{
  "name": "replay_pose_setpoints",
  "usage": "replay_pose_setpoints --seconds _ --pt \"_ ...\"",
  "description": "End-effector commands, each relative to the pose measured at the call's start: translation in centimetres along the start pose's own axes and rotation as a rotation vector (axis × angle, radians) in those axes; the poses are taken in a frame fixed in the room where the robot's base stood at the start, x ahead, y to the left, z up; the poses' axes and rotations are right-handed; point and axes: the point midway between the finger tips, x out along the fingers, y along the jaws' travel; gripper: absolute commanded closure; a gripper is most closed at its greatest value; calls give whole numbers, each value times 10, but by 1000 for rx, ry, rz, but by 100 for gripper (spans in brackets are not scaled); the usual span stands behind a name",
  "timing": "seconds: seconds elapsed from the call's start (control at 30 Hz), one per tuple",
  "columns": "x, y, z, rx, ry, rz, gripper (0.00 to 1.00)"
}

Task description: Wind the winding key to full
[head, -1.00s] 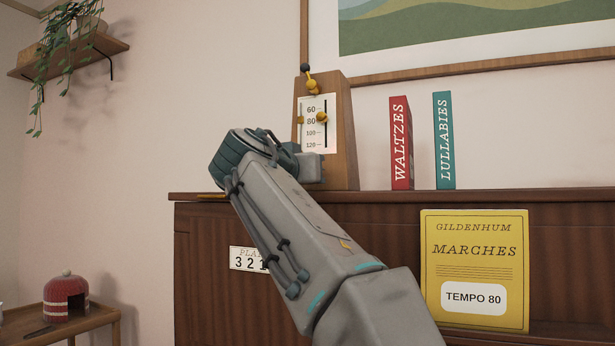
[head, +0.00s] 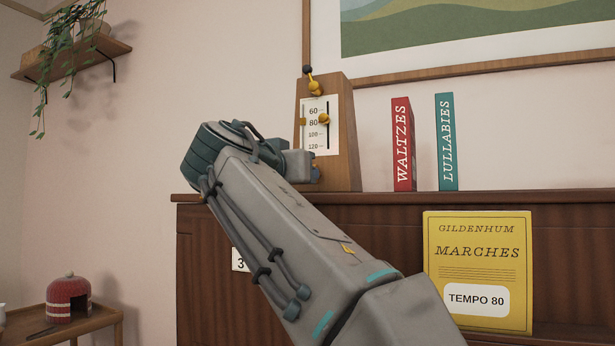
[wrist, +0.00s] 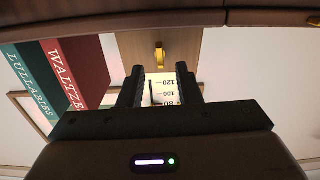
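A wooden metronome (head: 344,140) stands on top of the brown cabinet (head: 400,197). Its white scale reads 60 to 120 from top to bottom, and a yellow weight (head: 324,119) sits near 80. In the wrist view, which is upside down, a yellow part that looks like the winding key (wrist: 159,57) is on the metronome's front beyond the 120 end. My gripper (wrist: 160,68) is open and empty, its two fingers apart on either side of the line to the key. The key appears beyond the fingertips; contact cannot be seen. In the head view my arm hides the key and fingers.
A red WALTZES book (head: 403,145) and a teal LULLABIES book (head: 446,142) stand right of the metronome. A yellow MARCHES booklet (head: 478,265) marked TEMPO 80 is in front of the cabinet. A framed picture (head: 470,30) hangs above.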

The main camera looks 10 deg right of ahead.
Motion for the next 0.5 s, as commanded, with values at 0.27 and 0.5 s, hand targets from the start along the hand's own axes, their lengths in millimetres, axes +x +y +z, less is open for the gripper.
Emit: replay_pose_setpoints --seconds 0.27,0.5 --pt "-62 0 -1 0 1 -3 69" --pt "-86 0 0 0 0 0 69"
